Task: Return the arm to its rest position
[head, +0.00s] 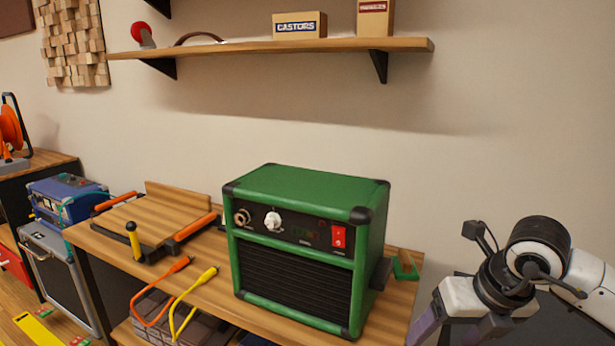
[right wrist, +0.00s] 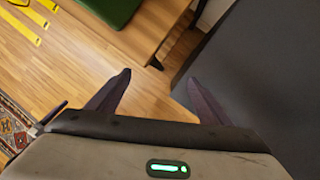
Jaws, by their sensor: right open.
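My right arm comes in at the lower right of the head view, bent to the right of the green amplifier (head: 300,250) and apart from it. Part of a purple finger of my right gripper shows at the bottom edge there; its tips are cut off or hidden. In the right wrist view my right gripper (right wrist: 158,78) has its two purple fingers spread, with nothing between them. It is over the wooden floor (right wrist: 85,65), near a bench and a dark grey surface. My left gripper is not in view.
The amplifier stands on a wooden bench (head: 215,290) with orange and yellow cables (head: 183,300) beside it. A dark grey surface (right wrist: 260,80) fills the right of the wrist view. A wall shelf (head: 270,46) holds boxes. A blue unit (head: 65,198) stands at left.

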